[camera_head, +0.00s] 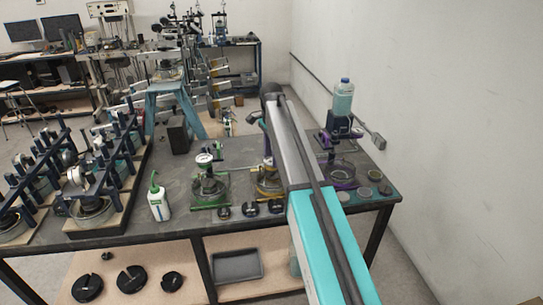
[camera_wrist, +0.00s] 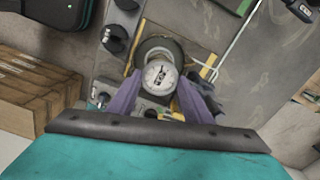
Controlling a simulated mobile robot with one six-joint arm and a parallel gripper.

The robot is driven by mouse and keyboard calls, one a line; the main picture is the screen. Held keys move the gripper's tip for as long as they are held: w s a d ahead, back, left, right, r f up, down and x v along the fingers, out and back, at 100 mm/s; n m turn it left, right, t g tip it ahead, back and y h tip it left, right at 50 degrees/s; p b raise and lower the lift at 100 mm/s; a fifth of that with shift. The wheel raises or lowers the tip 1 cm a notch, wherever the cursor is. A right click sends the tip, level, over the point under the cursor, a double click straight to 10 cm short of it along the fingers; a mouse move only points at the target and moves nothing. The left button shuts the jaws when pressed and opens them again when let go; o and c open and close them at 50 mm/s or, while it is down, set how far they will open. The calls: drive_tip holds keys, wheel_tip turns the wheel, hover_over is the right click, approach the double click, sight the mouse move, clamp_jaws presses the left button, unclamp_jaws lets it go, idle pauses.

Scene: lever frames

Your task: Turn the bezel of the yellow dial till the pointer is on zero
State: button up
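The dial (camera_wrist: 158,77) shows in the wrist view with a round white face and a grey rim. Its pointer is too small to read against zero. Yellow parts (camera_wrist: 207,66) of its stand show beside it. In the head view the yellow stand (camera_head: 267,186) is partly hidden behind my arm, and its dial cannot be made out. My gripper (camera_wrist: 160,82) has purple fingers, one on each side of the dial in the wrist view. They are apart, and I cannot tell whether they touch the bezel.
A green-framed dial stand (camera_head: 208,187) is left of the yellow one, and a purple-framed stand (camera_head: 341,174) is right. A white bottle (camera_head: 158,200) and several black slotted weights (camera_head: 250,209) stand near the bench's front. Heavier frames (camera_head: 95,190) fill the bench's left end.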

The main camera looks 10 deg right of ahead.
drive_tip(key=shift+n, duration=0.4)
drive_tip(key=shift+c, duration=0.4)
drive_tip(key=n, duration=0.4)
drive_tip(key=shift+b, duration=0.3)
drive_tip(key=n, duration=0.5)
drive_tip(key=shift+n, duration=0.3)
drive_tip(key=n, duration=0.5)
drive_tip(key=shift+b, duration=0.4)
drive_tip(key=n, duration=0.6)
drive_tip(key=o, duration=0.8)
